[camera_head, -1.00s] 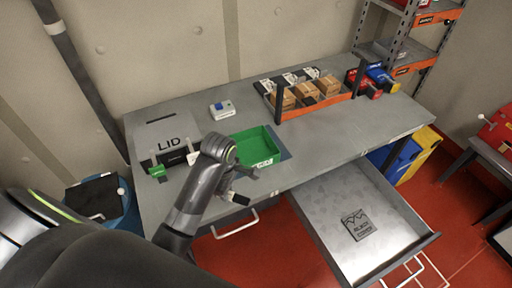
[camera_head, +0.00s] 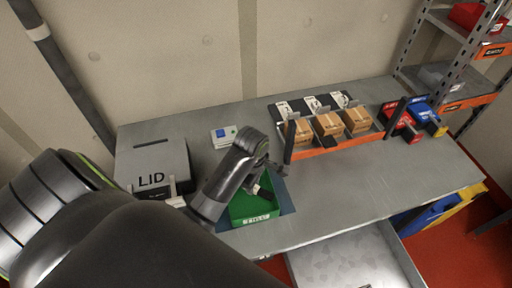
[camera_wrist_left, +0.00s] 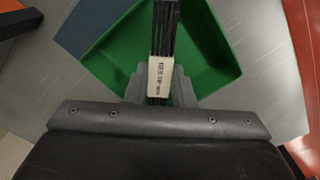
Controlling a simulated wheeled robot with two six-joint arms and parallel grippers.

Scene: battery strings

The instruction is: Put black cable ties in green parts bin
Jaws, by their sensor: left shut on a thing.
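The black cable ties (camera_wrist_left: 166,30) are a bundle with a white printed label, held upright in the picture between the fingers of my left gripper (camera_wrist_left: 160,88) in the left wrist view. The green parts bin (camera_wrist_left: 110,58) lies behind and below the bundle there. In the head view my left gripper (camera_head: 262,182) is over the green bin (camera_head: 242,211), which sits on a blue mat at the front of the bench. The bin's inside is partly hidden by my arm. My right gripper is not in view.
A grey box marked LID (camera_head: 152,158) stands at the left. A small white device with a blue button (camera_head: 223,136) lies behind the bin. An orange-edged rack (camera_head: 335,143) holds several cartons. A drawer (camera_head: 350,262) is open below the bench.

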